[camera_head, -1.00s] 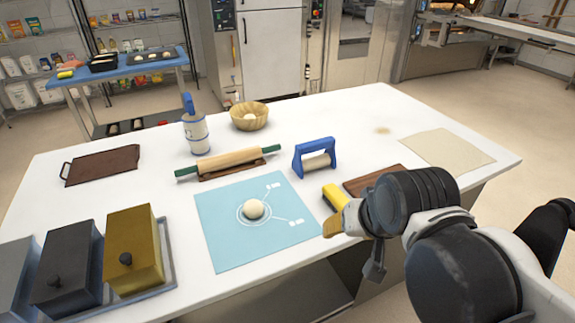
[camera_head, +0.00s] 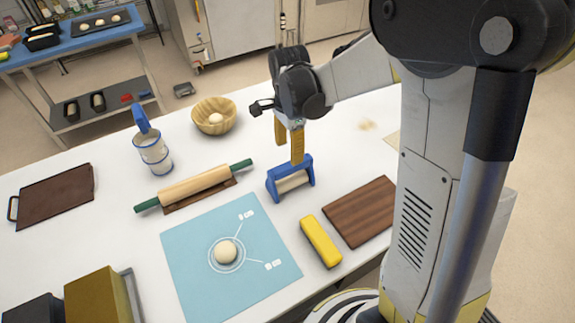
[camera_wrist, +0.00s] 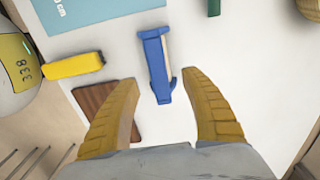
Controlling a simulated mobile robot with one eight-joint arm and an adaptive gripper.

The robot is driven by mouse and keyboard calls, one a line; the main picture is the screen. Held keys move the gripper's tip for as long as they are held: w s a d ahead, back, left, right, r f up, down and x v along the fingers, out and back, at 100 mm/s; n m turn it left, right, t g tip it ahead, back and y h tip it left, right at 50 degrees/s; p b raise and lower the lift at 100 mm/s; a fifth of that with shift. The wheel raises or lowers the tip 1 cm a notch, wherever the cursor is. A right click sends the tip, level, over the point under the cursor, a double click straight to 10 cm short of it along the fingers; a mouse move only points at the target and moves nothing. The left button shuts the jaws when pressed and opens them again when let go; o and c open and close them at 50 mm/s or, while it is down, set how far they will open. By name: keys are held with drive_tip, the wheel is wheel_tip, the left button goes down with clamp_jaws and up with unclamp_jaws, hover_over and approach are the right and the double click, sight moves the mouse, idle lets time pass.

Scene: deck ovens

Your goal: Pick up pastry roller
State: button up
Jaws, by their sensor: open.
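The pastry roller (camera_head: 288,181), a blue frame with a pale roller, stands on the white table right of the wooden rolling pin. My gripper (camera_head: 288,150) is open above it, with its yellow fingers pointing down. One finger overlaps the roller's blue handle in the head view, so I cannot tell whether they touch. In the wrist view, the pastry roller (camera_wrist: 155,62) shows ahead, between the two spread fingers of my gripper (camera_wrist: 160,85). Nothing is held.
A green-handled rolling pin (camera_head: 195,187) and a wooden bowl (camera_head: 213,116) lie to the left. A yellow object (camera_head: 321,241) and a brown board (camera_head: 363,212) are close on the near right. A blue mat (camera_head: 195,285) with a dough ball is in front.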

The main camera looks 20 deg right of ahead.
sight(290, 164)
drive_tip(key=f+b, duration=0.1)
drive_tip(key=f, duration=0.2)
drive_tip(key=f+b, duration=0.1)
drive_tip(key=f, duration=0.3)
drive_tip(key=shift+s+d+f, duration=0.15)
drive_tip(key=shift+d+f, duration=0.05)
drive_tip(key=shift+f, duration=0.05)
clamp_jaws()
